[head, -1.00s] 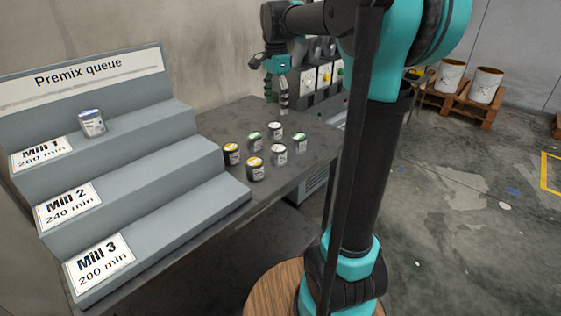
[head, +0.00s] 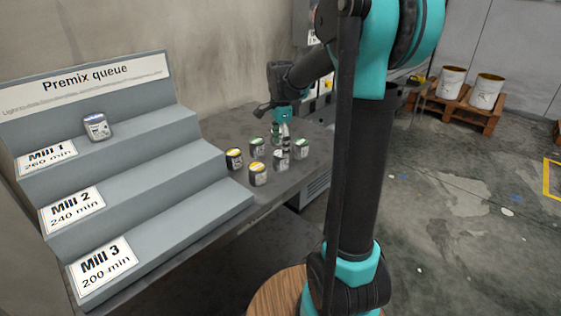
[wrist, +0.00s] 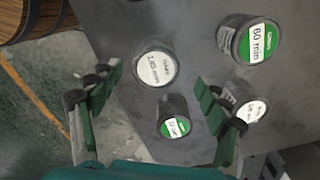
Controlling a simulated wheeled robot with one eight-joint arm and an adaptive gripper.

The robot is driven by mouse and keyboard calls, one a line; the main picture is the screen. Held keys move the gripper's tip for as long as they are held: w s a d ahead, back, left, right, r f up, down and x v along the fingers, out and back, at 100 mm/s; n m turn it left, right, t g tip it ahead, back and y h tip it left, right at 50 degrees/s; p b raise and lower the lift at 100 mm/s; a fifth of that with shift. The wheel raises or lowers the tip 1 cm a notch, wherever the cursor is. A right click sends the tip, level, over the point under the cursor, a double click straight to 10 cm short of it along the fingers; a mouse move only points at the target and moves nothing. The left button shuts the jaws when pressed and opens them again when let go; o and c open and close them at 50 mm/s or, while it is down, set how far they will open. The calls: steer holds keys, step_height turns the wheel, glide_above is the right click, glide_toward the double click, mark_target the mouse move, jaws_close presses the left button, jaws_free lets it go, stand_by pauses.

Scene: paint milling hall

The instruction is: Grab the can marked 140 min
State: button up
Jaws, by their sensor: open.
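In the wrist view, a white-lidded can (wrist: 157,68), whose lid appears to read 140 min, stands upright on the grey table, just beyond and between my fingertips. It appears to be the front white-lidded can (head: 281,159) in the head view. My gripper (wrist: 158,82) is open and empty, pointing down over the can group; it also shows above the cans in the head view (head: 281,135). A smaller-looking green-lidded can (wrist: 173,118) shows between the fingers, its label hard to read. The right finger partly covers another white-lidded can (wrist: 252,112).
A green-lidded 60 min can (wrist: 250,42) stands close by. Two yellow-lidded cans (head: 258,175) (head: 234,159) stand left in the group. The stepped Premix queue rack (head: 150,162) fills the left, with one can (head: 97,127) on its Mill 1 step. Table front is clear.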

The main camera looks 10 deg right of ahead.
mark_target(281, 158)
steer(key=shift+s+f, duration=0.15)
steer(key=shift+f, duration=1.2)
steer(key=shift+s+f, duration=0.1)
steer(key=shift+f, duration=1.25)
steer(key=c, duration=1.4)
